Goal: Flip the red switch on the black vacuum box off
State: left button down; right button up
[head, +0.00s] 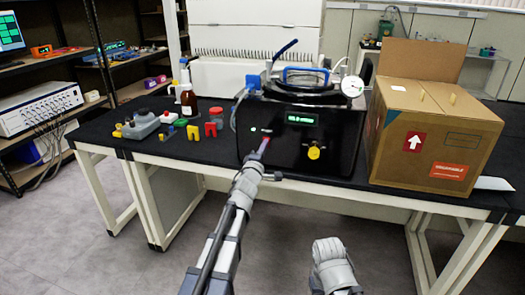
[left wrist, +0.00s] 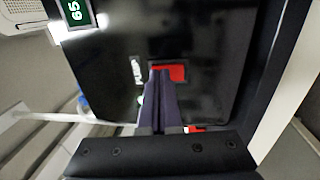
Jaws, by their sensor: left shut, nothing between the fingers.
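The black vacuum box (head: 330,148) stands on the black-topped table, with a lit green display and a yellow knob on its front. My left gripper (head: 264,146) is at the left part of that front face. In the left wrist view, the red switch (left wrist: 178,73) shows on the box's glossy front. My left gripper's fingers (left wrist: 160,74) are shut together and empty. Their tips overlap the left part of the switch and hide some of it. I cannot tell whether they touch it, nor which way the switch is set.
A cardboard box (head: 428,135) stands close to the right of the vacuum box. A brown bottle (head: 188,101) and small coloured items, including a red one (head: 211,130), lie to the left. Hoses and a gauge (head: 352,86) sit on top. The floor in front is clear.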

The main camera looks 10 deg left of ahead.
dwell(0.3)
pick_arm(q)
jog(key=shift+w+r, duration=0.25)
jog(key=shift+w, duration=0.15)
pick_arm(e)
jog(key=shift+s+r, duration=0.1)
jog(key=shift+r, duration=0.1)
pick_arm(q)
jog(key=shift+s, duration=0.15)
jog(key=s+r+p, duration=0.1)
jog(key=s+p, duration=0.1)
jog(key=s, duration=1.2)
jog(key=shift+a+r, duration=0.25)
jog(key=shift+r, duration=0.1)
pick_arm(e)
jog(key=shift+s+a+r, duration=0.15)
jog(key=shift+a+r, duration=0.6)
jog(key=shift+r, duration=0.1)
pick_arm(q)
jog(key=shift+f, duration=0.1)
